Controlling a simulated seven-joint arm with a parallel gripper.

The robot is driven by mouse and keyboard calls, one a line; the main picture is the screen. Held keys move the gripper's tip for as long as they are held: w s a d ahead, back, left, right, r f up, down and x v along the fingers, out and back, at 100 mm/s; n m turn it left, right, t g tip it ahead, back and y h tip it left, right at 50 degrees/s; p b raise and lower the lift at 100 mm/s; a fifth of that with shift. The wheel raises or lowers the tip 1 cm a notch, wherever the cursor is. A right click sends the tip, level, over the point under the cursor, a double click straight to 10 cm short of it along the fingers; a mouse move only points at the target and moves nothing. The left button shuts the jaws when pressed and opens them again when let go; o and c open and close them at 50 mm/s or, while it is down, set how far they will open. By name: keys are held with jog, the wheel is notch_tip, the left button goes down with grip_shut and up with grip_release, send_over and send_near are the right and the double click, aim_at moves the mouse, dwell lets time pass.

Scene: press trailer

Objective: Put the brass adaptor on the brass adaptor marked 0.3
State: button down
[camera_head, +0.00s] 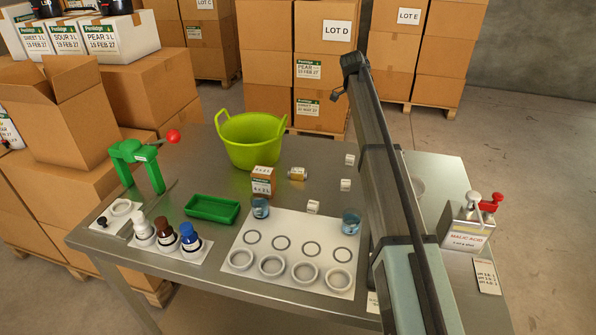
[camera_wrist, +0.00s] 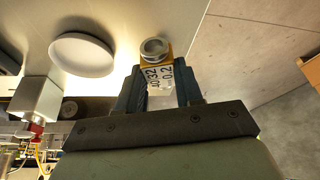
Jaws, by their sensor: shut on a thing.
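In the wrist view my gripper (camera_wrist: 160,85) is shut on a small block, which looks like a brass adaptor (camera_wrist: 167,57). It has yellow-brown sides, a round metal collar at its end and a white label that seems to read 0.2. In the head view my arm hides the gripper and the held piece. Small whitish pieces stand on the table: one at the back (camera_head: 349,159), one in the middle (camera_head: 345,184) and one at the white mat's edge (camera_head: 313,207). Their marks are too small to read, so I cannot tell which piece is marked 0.3.
A brass-coloured can-like piece (camera_head: 298,174) lies by a carton (camera_head: 263,181). A white mat (camera_head: 288,226) holds rings and blue-filled beakers. A green tray (camera_head: 211,208), lime tub (camera_head: 252,139) and green press (camera_head: 138,158) stand left. The malic acid dispenser (camera_head: 466,228) stands right; a round dish (camera_wrist: 82,55) is near my gripper.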

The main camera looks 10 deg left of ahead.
jog(key=s+a+r+n+t, duration=0.1)
jog(key=s+a, duration=0.4)
jog(key=a, duration=0.3)
jog(key=s+a+n, duration=0.2)
jog(key=s+a, duration=0.3)
jog(key=a, duration=0.2)
jog(key=n+t+y, duration=0.2)
jog(key=n+y, duration=0.2)
jog(key=n, duration=0.7)
send_over(298, 169)
jog(key=s, duration=0.1)
jog(key=shift+n, duration=0.3)
jog(key=f, duration=1)
jog(key=shift+s+f, duration=0.1)
jog(key=shift+s, duration=0.1)
jog(key=c, duration=0.7)
grip_release()
jog(key=shift+o, duration=0.2)
jog(key=v, duration=1.2)
jog(key=shift+d, duration=0.15)
